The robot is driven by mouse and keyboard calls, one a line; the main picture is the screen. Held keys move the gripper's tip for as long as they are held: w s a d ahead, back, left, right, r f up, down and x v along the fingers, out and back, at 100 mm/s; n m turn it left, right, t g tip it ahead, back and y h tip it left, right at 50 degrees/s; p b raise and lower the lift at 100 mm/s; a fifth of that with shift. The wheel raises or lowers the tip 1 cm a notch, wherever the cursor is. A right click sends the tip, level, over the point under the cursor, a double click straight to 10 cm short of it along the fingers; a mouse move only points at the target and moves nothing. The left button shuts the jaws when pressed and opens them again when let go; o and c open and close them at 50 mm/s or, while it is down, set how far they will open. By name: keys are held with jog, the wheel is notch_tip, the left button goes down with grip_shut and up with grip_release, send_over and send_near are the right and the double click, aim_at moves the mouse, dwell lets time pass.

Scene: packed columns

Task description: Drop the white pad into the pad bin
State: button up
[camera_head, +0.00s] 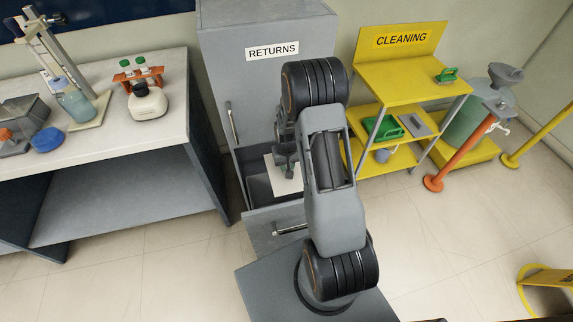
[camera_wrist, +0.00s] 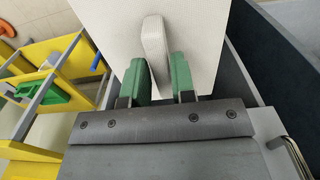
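The white pad (camera_wrist: 200,30) is a flat pale sheet with a raised ridge handle. In the wrist view the green fingers of my gripper (camera_wrist: 160,80) stand close on both sides of the ridge and appear shut on it. In the head view the pad (camera_head: 287,178) shows beside my arm, in or just over the open drawer (camera_head: 260,187) of the grey RETURNS cabinet; I cannot tell if it touches the drawer floor. My gripper (camera_head: 288,168) is partly hidden there. No container is labelled as a pad bin.
The yellow CLEANING cart (camera_head: 402,75) stands to the right, with a green tray (camera_head: 385,128) and a grey item (camera_head: 414,125) on its middle shelf. An orange post (camera_head: 460,155) stands further right. A lab bench (camera_head: 95,140) is at left.

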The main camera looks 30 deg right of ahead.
jog(key=o, duration=0.4)
jog(key=shift+r, duration=0.1)
notch_tip(320, 180, up, 14)
jog(key=shift+f, duration=0.15)
dwell(0.4)
dwell(0.4)
jog(key=s+a+r+t, duration=0.1)
jog(key=s+a+r, duration=0.2)
jog(key=s+r, duration=0.1)
jog(key=s+a+r+n+t, duration=0.1)
jog(key=s+a+r, duration=0.2)
jog(key=s+r, duration=0.2)
jog(key=s+a+r+n+t, duration=0.1)
jog(key=s+a+r, duration=0.2)
jog(key=s, duration=0.4)
jog(key=shift+s+a+r+t, duration=0.1)
jog(key=shift+a+r+t, duration=0.3)
jog(key=shift+r, duration=0.35)
jog(key=shift+n, duration=0.3)
jog(key=shift+c, duration=0.4)
